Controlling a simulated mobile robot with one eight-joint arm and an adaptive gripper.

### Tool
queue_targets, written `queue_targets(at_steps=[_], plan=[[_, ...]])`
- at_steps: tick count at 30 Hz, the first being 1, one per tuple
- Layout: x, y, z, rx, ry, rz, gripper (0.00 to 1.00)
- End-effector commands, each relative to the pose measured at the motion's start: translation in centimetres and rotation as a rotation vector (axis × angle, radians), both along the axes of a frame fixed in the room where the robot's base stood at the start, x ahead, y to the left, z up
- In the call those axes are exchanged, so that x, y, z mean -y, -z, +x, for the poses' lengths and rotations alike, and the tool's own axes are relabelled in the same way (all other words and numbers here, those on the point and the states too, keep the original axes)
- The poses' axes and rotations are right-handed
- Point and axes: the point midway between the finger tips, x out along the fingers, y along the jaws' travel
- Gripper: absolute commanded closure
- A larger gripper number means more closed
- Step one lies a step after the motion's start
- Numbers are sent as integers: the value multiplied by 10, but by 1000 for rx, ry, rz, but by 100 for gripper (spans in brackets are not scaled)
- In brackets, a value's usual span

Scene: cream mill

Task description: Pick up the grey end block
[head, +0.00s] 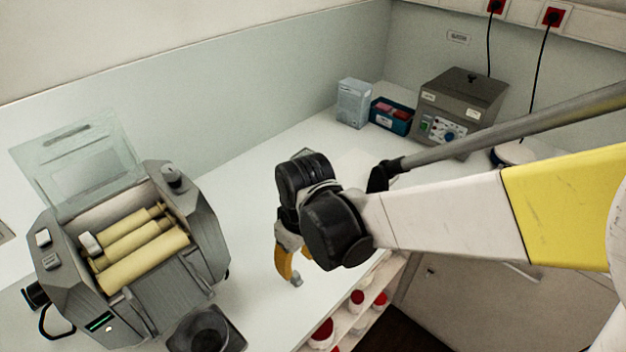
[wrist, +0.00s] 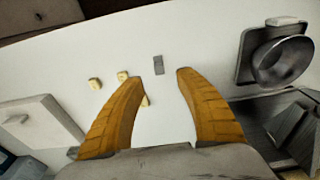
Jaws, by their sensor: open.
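The grey end block (wrist: 159,65) is a small upright rectangle in the wrist view, lying on the white bench top. It appears just beyond and between the fingertips of my gripper (wrist: 160,77), apart from both fingers. My gripper is open, with nothing between its yellow-orange fingers. In the head view my gripper (head: 289,264) hangs above the bench, and I cannot make out the block there. Small cream pieces (wrist: 122,75) lie left of the block, one partly hidden by the left finger.
The roller mill (head: 140,255) with its raised clear cover stands at left. A dark bowl (wrist: 283,60) sits on a tray in front of it. A grey control box (head: 461,106), a blue bin (head: 391,118) and a pale container (head: 353,103) stand at the back. The middle bench is mostly clear.

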Motion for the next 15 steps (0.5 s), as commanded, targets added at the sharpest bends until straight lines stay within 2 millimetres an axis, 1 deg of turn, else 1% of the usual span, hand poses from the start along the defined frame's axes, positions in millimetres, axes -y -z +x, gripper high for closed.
queue_targets(at_steps=[1,3,11,15], plan=[[-1,12,1,0,0,0,58],[-2,22,2,1,0,1,58],[-3,39,4,1,1,0,58],[-5,62,8,1,2,0,58]])
